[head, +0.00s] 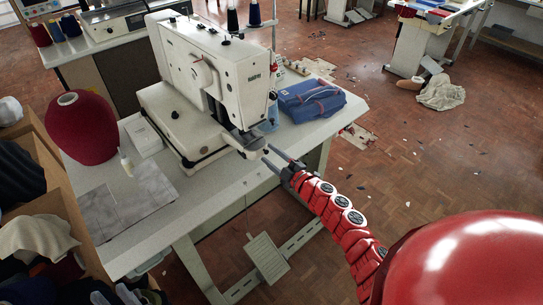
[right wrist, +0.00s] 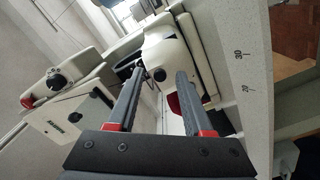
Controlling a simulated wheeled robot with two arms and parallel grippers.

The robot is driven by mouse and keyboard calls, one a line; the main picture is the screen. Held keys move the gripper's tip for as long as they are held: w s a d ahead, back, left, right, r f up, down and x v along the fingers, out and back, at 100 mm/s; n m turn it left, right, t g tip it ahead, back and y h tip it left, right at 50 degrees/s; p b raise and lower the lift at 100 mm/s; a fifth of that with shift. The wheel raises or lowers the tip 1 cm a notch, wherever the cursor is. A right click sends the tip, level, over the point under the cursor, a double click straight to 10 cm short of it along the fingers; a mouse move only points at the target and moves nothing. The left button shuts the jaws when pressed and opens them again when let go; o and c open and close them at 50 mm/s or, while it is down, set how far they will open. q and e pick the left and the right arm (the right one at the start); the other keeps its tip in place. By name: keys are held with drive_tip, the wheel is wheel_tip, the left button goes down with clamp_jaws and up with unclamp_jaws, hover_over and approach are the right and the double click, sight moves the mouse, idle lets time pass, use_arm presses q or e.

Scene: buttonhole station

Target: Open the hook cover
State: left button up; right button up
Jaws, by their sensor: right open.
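The white buttonhole machine (head: 205,75) stands on the pale table. Its low bed (head: 190,118) runs forward under the head. The bed's front end (head: 252,142), where a hook cover seems to sit, is small in the head view. In the right wrist view a rounded cream end piece (right wrist: 172,52) shows just beyond my fingertips. I cannot tell for certain that it is the cover; no open gap shows there. My right gripper (head: 267,152) is open and empty, its fingers at the bed's front end. In the right wrist view the right gripper (right wrist: 160,73) points at that piece; contact is unclear. My left gripper is not in view.
A blue folded cloth bundle (head: 312,100) lies right of the machine. A dark red thread cone (head: 88,130), a small bottle (head: 126,165) and grey cloth (head: 128,203) are on the left of the table. A pedal (head: 267,257) is below. A ruler scale (right wrist: 240,70) marks the table edge.

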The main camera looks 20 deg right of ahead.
drive_tip(key=shift+c, duration=0.2)
clamp_jaws()
idle(1.1)
